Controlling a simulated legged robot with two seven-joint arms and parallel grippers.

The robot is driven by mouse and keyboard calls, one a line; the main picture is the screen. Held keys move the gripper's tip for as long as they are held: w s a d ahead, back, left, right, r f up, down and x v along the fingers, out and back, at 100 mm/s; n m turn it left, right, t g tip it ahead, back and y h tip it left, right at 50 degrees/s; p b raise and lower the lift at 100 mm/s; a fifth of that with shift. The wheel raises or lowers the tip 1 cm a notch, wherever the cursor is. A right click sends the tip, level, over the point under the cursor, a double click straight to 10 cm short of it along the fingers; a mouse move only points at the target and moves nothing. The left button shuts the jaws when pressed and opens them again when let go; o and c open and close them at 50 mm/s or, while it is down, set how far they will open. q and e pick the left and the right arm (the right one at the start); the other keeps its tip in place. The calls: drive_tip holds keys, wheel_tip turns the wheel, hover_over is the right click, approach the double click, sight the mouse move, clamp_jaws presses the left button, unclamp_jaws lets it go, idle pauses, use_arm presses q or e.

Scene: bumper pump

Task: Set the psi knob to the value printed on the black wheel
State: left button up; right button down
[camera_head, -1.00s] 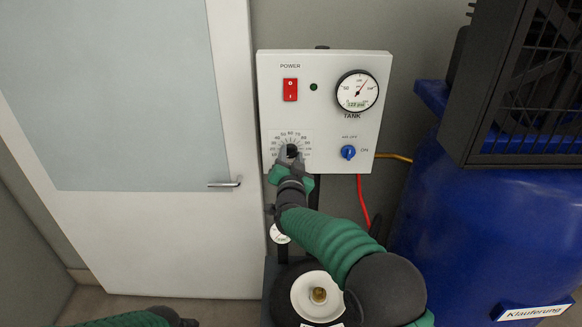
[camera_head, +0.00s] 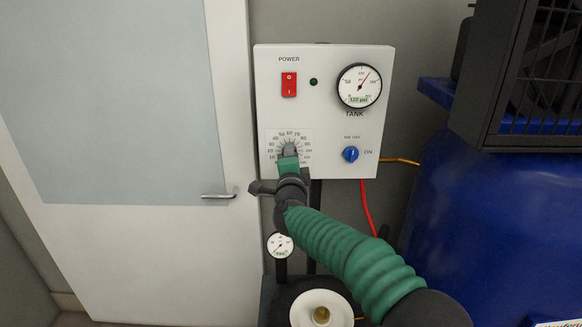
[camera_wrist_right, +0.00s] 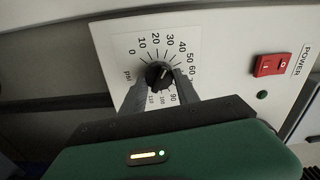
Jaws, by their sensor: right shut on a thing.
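The psi knob (camera_wrist_right: 158,75) is small and black, with a light mark that seems to point toward the upper right in the wrist view. Its printed scale (camera_head: 289,140) is at the lower left of the white control panel. My right gripper (camera_head: 289,154) reaches up from below, its two grey fingers on either side of the knob in the wrist view (camera_wrist_right: 158,88), shut on it. My left gripper is out of view.
The panel (camera_head: 320,110) carries a red power switch (camera_head: 289,84), a tank gauge (camera_head: 359,87) and a blue knob (camera_head: 351,154). Another gauge (camera_head: 280,245) hangs below. A white door (camera_head: 150,255) is at left, a blue tank (camera_head: 475,230) at right.

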drive_tip(key=shift+a+f+m+b, duration=0.1)
drive_tip(key=shift+f+m+b, duration=0.2)
drive_tip(key=shift+m+b, duration=0.7)
drive_tip(key=shift+r+m, duration=0.1)
drive_tip(key=shift+m, duration=0.3)
drive_tip(key=c, duration=1.4)
unclamp_jaws()
drive_tip(key=o, duration=0.5)
drive_tip(key=shift+w+a, duration=0.1)
drive_tip(key=shift+w, duration=0.1)
drive_tip(key=shift+s, duration=0.1)
